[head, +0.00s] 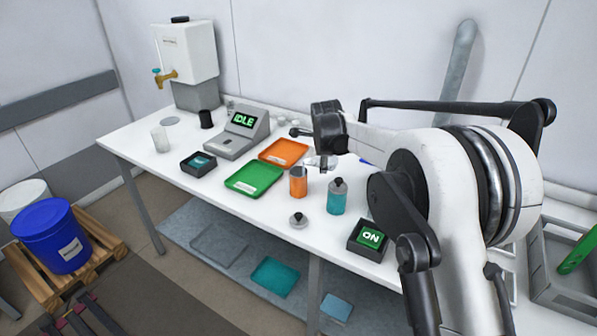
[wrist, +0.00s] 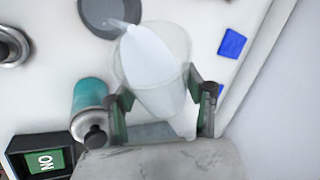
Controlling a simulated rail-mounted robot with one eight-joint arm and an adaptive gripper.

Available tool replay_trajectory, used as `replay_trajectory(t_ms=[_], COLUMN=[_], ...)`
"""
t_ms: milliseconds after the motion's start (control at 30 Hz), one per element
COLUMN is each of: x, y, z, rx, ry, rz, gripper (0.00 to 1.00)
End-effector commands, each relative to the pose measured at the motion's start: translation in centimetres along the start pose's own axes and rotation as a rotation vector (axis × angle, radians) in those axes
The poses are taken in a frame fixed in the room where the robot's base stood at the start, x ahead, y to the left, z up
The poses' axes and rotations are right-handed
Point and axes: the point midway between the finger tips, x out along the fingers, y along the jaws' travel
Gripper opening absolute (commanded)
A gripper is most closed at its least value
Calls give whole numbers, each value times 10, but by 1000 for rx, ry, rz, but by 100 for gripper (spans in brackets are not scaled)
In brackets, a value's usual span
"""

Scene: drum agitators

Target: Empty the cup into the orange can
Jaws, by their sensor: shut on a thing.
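My gripper (head: 322,158) is shut on a clear cup, which shows between the fingers (wrist: 160,90) in the wrist view. The cup (wrist: 180,38) is tilted, and whitish contents lie along its inside towards the rim. A thin pale streak runs from its lip over a round grey opening (wrist: 98,14), which appears to be the mouth of the orange can. In the head view the orange can (head: 298,184) stands upright and uncovered on the table, just left of and below the cup. Its inside and fill level cannot be made out.
A teal can (head: 337,198) with a dark top stands right of the orange can. A loose lid (head: 298,220) lies in front. An ON box (head: 368,240) is at the table's front edge. Green (head: 254,179) and orange (head: 284,152) trays lie to the left.

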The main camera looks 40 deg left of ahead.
Motion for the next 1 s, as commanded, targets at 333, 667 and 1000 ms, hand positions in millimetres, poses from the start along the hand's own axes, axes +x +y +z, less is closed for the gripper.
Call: replay_trajectory(t_ms=[333,667,1000], x=[0,1,2], y=[0,1,1], z=[1,1,1], rx=[-13,-24,-35], ry=[23,46,70], rz=[-7,-13,-19], gripper=[15,15,15])
